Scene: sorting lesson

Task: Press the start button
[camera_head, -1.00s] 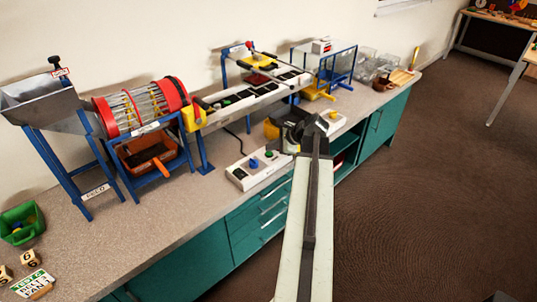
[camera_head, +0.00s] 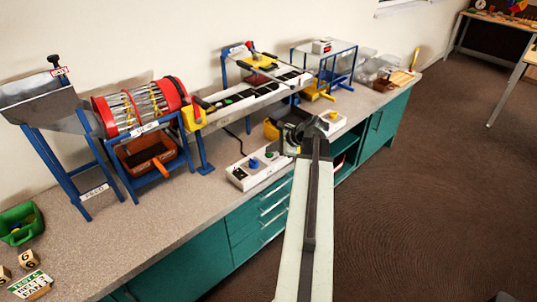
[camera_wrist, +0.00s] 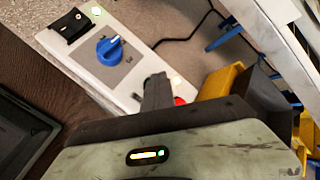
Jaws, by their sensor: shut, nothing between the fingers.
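A white control box (camera_head: 240,180) stands on the counter, with a blue knob (camera_head: 254,163) and a green button (camera_head: 269,155) on top. My gripper (camera_wrist: 157,90) is shut and empty. Its dark fingertips are just beside the green button; I cannot tell whether they touch the box. In the head view, my gripper (camera_head: 287,146) is at the right end of the box.
A red-ended drum (camera_head: 140,106) with an orange bin (camera_head: 152,152) below it stands left of a conveyor (camera_head: 262,92). A yellow bin (camera_head: 271,128) sits behind my gripper. A green tray (camera_head: 20,222) is at far left. Bare counter lies left of the control box.

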